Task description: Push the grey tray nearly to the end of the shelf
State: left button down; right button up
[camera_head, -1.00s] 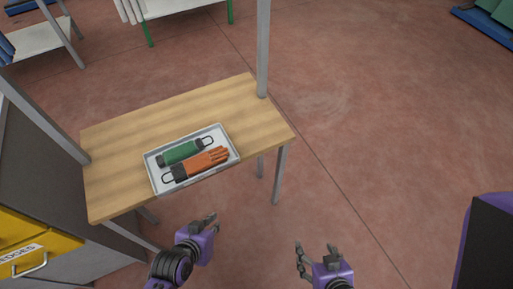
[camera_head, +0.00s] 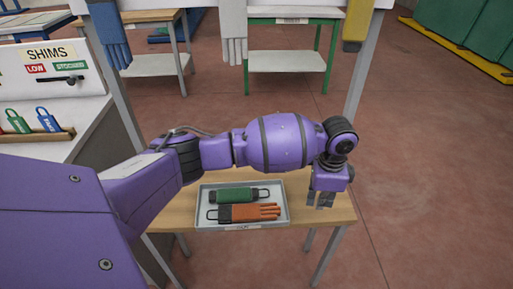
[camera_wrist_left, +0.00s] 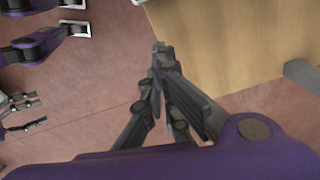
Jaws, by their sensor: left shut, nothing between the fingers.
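The grey tray (camera_head: 268,223) sits on the wooden shelf (camera_head: 172,217) in the head view. My left arm reaches across behind and above the tray. My left gripper (camera_head: 319,205) points down near the shelf's right part, to the right of the tray and apart from it. Its fingers are shut and empty, and they also show in the left wrist view (camera_wrist_left: 160,50) beside the shelf's edge (camera_wrist_left: 165,30). My right gripper (camera_wrist_left: 20,112) shows at that view's left edge, its fingers apart.
Grey posts (camera_head: 357,65) rise at the shelf's back corners. Gloves hang from a rail above, including a blue one (camera_head: 113,40) and a white one (camera_head: 233,35). A SHIMS cabinet (camera_head: 60,75) stands at the left. Open floor (camera_head: 430,180) lies to the right.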

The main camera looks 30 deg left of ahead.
aim_at(314, 222)
pick_arm(q)
jog(key=f, duration=0.6)
jog(key=f+b, duration=0.1)
jog(key=f, duration=0.2)
jog(key=shift+w+a, duration=0.1)
jog(key=shift+w, duration=0.15)
jog(key=shift+s+a+r+p, duration=0.15)
jog(key=shift+s+a+p, duration=0.1)
jog(key=shift+a, duration=0.4)
jog(key=shift+s+a+r+p, duration=0.1)
jog(key=shift+s+a+p, duration=0.1)
jog(key=shift+a, duration=0.4)
jog(key=shift+s+a, duration=0.25)
jog(key=shift+a, duration=0.3)
jog(key=shift+f, duration=0.1)
pick_arm(e)
jog(key=shift+s+d+f, duration=0.1)
jog(key=shift+s, duration=0.2)
pick_arm(q)
jog(key=shift+a, duration=0.1)
